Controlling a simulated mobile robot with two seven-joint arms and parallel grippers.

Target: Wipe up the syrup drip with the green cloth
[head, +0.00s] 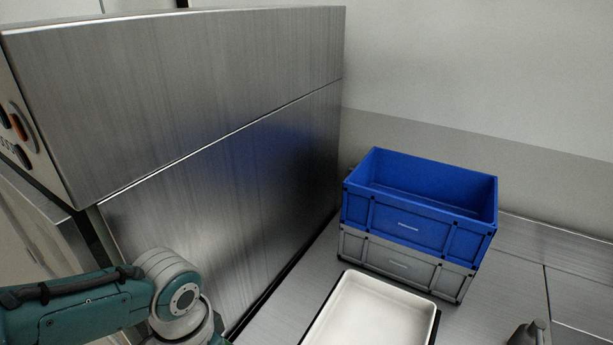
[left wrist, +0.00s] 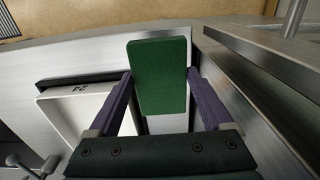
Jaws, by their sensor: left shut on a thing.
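The green cloth (left wrist: 161,75) shows in the left wrist view as a flat, dark green pad. My left gripper (left wrist: 160,92) is shut on it, with a purple finger at each side. In the head view only my left arm shows at the lower left, in front of the steel machine; its gripper and the cloth are out of that picture. I cannot make out the syrup drip in either view. My right gripper is not in view.
The steel dryer hood (head: 220,140) fills the left of the head view. A blue crate (head: 405,216) stands on a grey crate (head: 400,258) at the back right. A white tray (head: 362,318) lies in front. A small grey object (head: 527,334) stands at the lower right.

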